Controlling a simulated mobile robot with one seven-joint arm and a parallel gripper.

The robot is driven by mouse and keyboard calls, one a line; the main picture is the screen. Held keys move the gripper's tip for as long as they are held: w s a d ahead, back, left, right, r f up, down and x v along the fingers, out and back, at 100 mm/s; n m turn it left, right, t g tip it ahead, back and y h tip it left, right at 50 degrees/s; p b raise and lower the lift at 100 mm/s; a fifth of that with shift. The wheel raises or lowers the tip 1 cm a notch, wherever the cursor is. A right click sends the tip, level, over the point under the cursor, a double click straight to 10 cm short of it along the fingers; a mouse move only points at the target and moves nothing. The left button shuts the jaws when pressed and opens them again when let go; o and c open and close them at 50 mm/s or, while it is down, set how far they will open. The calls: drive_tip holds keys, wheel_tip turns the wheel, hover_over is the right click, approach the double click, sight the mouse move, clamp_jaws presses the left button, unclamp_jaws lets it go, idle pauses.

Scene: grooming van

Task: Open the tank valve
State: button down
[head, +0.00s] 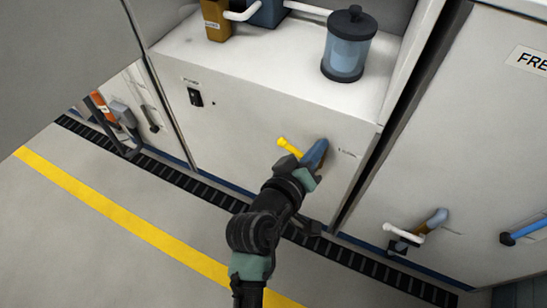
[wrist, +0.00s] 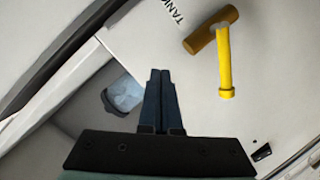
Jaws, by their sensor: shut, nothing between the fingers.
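The tank valve has a yellow lever (head: 289,146) on the front of a white cabinet. In the wrist view, the yellow lever (wrist: 225,65) crosses a brown pipe stub (wrist: 205,38) beside a label reading "TANK" (wrist: 176,14). The lever is to the right of the fingertips there, with a visible gap.
A clear blue canister (head: 348,52) and a brown container (head: 216,20) stand on the cabinet top. A switch (head: 195,97) is at the panel's upper left. Another valve with a white handle (head: 404,231) is on the right cabinet. The floor at left is clear.

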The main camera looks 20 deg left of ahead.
sight(299, 151)
drive_tip(key=s+a+f+n+t+y+b, duration=0.1)
drive_tip(key=s+a+f+n+y+b, duration=0.2)
drive_tip(key=a+n, duration=0.35)
drive_tip(key=s+a+f+n+t+y+b, duration=0.1)
drive_tip(key=s+a+f+n+t+y, duration=0.1)
drive_tip(key=s+a+f+n, duration=0.35)
drive_tip(key=w+d+r+n, duration=0.1)
drive_tip(key=w+n, duration=0.1)
drive_tip(key=w, duration=0.8)
drive_tip(key=shift+g, duration=0.3)
drive_tip(key=shift+d, duration=0.1)
